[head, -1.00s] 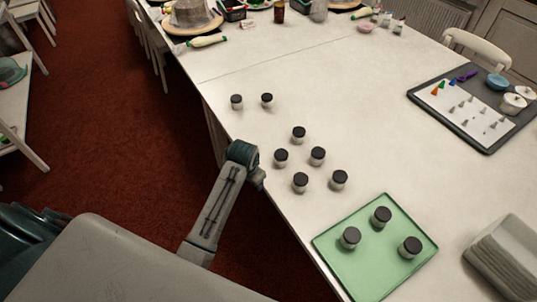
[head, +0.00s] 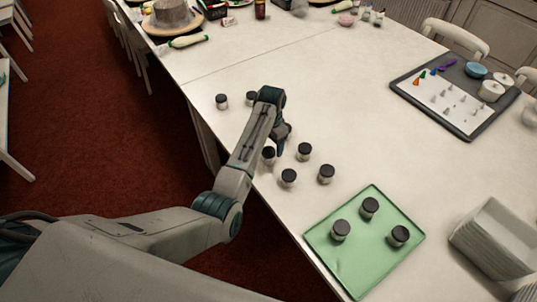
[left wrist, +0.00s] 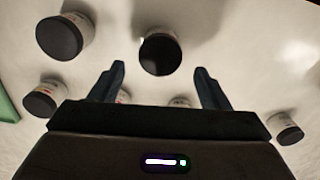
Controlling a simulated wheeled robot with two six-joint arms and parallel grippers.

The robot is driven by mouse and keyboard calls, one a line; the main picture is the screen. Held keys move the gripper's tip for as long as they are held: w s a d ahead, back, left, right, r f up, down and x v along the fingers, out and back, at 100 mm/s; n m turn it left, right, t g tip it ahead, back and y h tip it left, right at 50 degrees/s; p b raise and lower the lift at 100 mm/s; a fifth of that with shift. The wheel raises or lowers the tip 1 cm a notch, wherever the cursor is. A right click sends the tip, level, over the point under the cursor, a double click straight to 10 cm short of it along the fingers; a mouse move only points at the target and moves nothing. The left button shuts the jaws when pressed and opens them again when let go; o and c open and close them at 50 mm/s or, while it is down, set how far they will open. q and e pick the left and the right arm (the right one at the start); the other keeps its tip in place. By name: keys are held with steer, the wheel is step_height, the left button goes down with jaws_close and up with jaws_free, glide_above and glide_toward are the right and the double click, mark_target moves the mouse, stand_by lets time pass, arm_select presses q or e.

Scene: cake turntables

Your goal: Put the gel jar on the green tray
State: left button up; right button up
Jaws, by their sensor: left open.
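Several alike small jars with black lids and pale bodies stand on the table, among them one jar (head: 304,151) right of my left gripper (head: 281,148) and one (head: 289,177) nearer the table edge. Three more such jars, one of them here (head: 369,208), stand on the green tray (head: 357,262). My left gripper is open and empty above the loose jars. In the left wrist view, a jar (left wrist: 160,54) lies just beyond and between the open fingertips (left wrist: 159,72). The tray's edge (left wrist: 5,108) shows at the left there. My arm hides part of the group. My right gripper is not visible.
A dark tray (head: 470,125) with a white sheet and small pieces lies at the back right. Stacked grey trays (head: 492,240) stand right of the green tray. A hat-like form on a turntable (head: 172,18) stands far back. The table's middle is clear.

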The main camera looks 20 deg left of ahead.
mark_target(270, 151)
arm_select(q)
steer(key=shift+s+f+p, duration=0.15)
steer(key=shift+f+p, duration=0.15)
steer(key=shift+f, duration=0.3)
steer(key=f, duration=0.1)
steer(key=f+p, duration=0.1)
steer(key=f, duration=0.1)
steer(key=shift+s+a+f, duration=0.15)
steer(key=shift+s+f, duration=0.05)
steer(key=shift+f, duration=0.6)
steer(key=c, duration=1.2)
steer(key=shift+o, duration=0.2)
steer(key=shift+r, duration=0.15)
